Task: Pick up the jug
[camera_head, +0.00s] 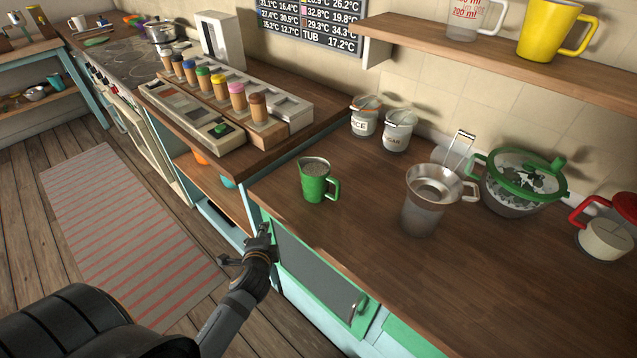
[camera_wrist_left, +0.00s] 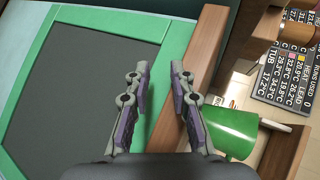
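A small green jug (camera_head: 315,185) with a handle on its right stands upright on the wooden counter (camera_head: 340,250), near its front left corner. Its top looks filled with something grey. My left gripper (camera_head: 246,246) is in front of the counter's edge, below and left of the jug, apart from it. In the left wrist view the two fingers (camera_wrist_left: 158,78) are spread with nothing between them, and the green jug (camera_wrist_left: 232,132) shows to their right beyond the wooden edge. My right gripper is in neither view.
Right of the jug stands a clear pitcher with a funnel (camera_head: 425,205). Two white canisters (camera_head: 397,130) stand behind. A lidded green pot (camera_head: 515,180) and a red-lidded jar (camera_head: 605,235) are farther right. A cone rack (camera_head: 225,100) is at left. The front counter is clear.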

